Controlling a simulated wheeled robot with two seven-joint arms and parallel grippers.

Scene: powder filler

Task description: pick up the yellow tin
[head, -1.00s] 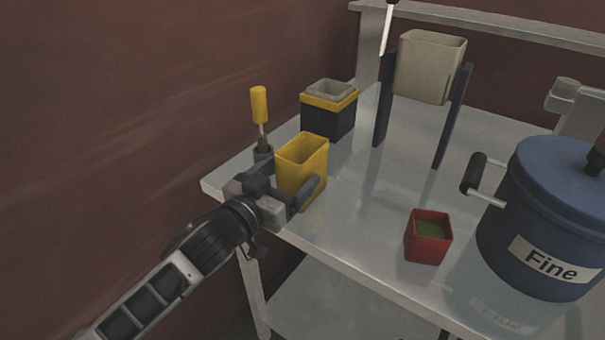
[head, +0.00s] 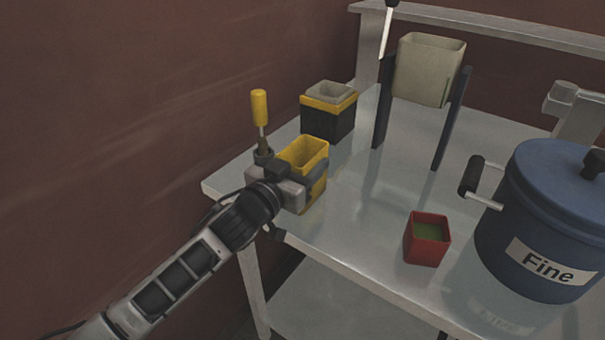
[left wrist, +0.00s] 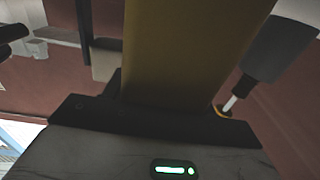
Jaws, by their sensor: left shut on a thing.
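The yellow tin (head: 307,152) is open-topped and upright near the left end of the metal table. My left gripper (head: 303,178) is shut on it, with the jaws across its near side and partly hiding it. I cannot tell whether its base touches the table. In the left wrist view the tin (left wrist: 185,50) fills the middle, between the dark jaws. My right gripper is not in view.
A yellow-handled tool (head: 259,108) stands close behind my left gripper. A black box with a yellow band (head: 328,118) is behind the tin. A red tin (head: 427,240) with green contents, a blue "Fine" drum (head: 545,220) and a beige hopper (head: 428,70) stand to the right.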

